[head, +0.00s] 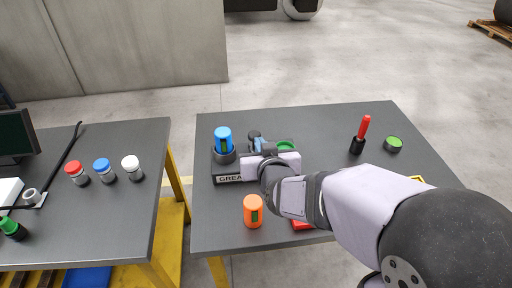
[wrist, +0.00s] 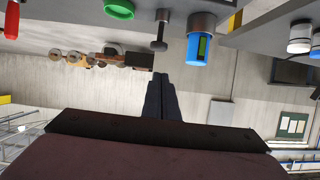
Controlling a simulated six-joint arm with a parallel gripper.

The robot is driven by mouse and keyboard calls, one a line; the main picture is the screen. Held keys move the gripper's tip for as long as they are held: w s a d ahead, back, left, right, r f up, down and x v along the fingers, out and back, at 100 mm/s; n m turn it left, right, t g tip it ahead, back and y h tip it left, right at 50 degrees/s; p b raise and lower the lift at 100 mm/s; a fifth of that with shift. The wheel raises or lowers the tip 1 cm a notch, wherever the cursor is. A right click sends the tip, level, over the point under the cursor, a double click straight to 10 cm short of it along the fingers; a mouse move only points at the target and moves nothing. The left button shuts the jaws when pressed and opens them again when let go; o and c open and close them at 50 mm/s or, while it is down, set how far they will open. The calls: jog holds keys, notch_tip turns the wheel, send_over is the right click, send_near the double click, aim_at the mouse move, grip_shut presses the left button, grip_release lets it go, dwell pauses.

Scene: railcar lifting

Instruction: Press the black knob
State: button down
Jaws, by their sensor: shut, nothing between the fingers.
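The black knob (wrist: 159,45) stands on a stem beside the blue canister (wrist: 197,48) in the wrist view, which looks upside down. In the head view the knob (head: 254,134) shows just right of the blue canister (head: 223,138), partly hidden by my gripper. Both are on a dark station with a white label beginning "GREA" (head: 229,179). My gripper (wrist: 161,76) is shut and empty. Its fingertips lie close to the knob in the picture, with a visible gap; I cannot tell contact in the head view.
A green-topped item (head: 286,145) sits right of the knob, partly behind my arm. An orange canister (head: 253,211) stands in front. A red-handled tool (head: 362,133) and a green-topped tin (head: 393,144) are at the right. Several capped jars (head: 104,170) stand on the left table.

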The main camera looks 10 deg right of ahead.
jog(key=shift+w+d+r+t+b, duration=0.15)
jog(key=shift+w+r+t+b, duration=0.15)
jog(key=shift+w+t+b, duration=0.35)
jog(key=shift+s, duration=0.15)
jog(key=shift+w, duration=0.2)
jog(key=p, duration=0.4)
send_over(256, 135)
jog(key=s, duration=0.2)
notch_tip(256, 135, down, 2)
jog(key=shift+s+f, duration=0.15)
jog(key=shift+f, duration=2.05)
